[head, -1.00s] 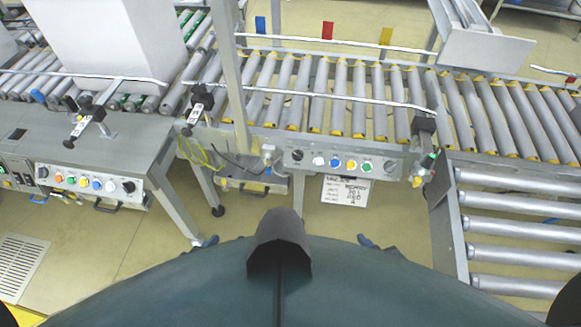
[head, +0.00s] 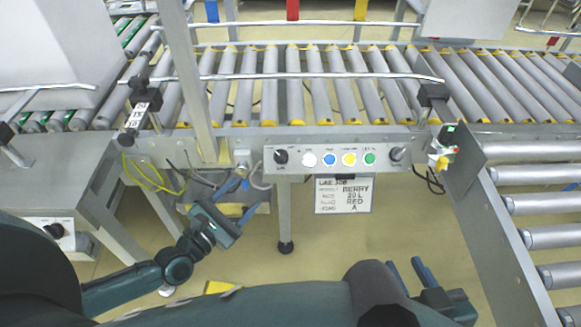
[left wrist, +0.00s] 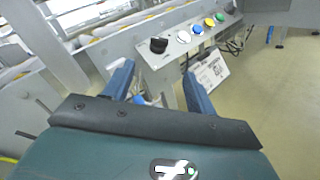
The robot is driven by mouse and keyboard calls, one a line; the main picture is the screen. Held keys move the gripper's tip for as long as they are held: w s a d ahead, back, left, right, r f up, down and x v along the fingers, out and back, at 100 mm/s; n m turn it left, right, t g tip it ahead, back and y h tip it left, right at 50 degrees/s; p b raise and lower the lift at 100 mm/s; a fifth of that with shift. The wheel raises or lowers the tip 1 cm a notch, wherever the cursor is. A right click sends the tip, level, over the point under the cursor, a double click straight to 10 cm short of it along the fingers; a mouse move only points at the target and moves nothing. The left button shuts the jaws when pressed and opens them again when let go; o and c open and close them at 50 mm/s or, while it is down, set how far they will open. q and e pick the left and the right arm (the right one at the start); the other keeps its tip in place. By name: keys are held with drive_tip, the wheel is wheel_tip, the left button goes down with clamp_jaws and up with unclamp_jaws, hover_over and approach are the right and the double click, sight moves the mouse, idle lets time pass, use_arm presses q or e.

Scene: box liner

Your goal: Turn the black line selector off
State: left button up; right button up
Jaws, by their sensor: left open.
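The control panel (head: 335,158) on the front of the conveyor has a black knob at each end. The left black knob (head: 281,157) shows also in the left wrist view (left wrist: 158,45), just beyond the fingertips. The right black knob (head: 397,154) sits past the row of buttons. I cannot read the small labels, so which knob is the line selector is unclear. My left gripper (head: 237,201) is open and empty, below and left of the left knob; it also shows in the left wrist view (left wrist: 158,68). My right gripper (head: 408,271) is low at the front, fingers apart and empty.
White, blue (head: 329,159), yellow and green buttons sit between the knobs. A sign (head: 343,195) hangs below the panel. A grey post (head: 187,75) and hanging cables (head: 150,180) are on the left. A second panel (head: 45,235) stands lower left.

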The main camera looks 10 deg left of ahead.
sight(279, 158)
use_arm(q)
drive_tip(key=b+x, duration=0.1)
drive_tip(key=x, duration=1.2)
drive_tip(key=shift+w, duration=0.1)
drive_tip(key=shift+c, duration=0.6)
drive_tip(key=c, duration=0.9)
drive_tip(key=shift+o, duration=0.2)
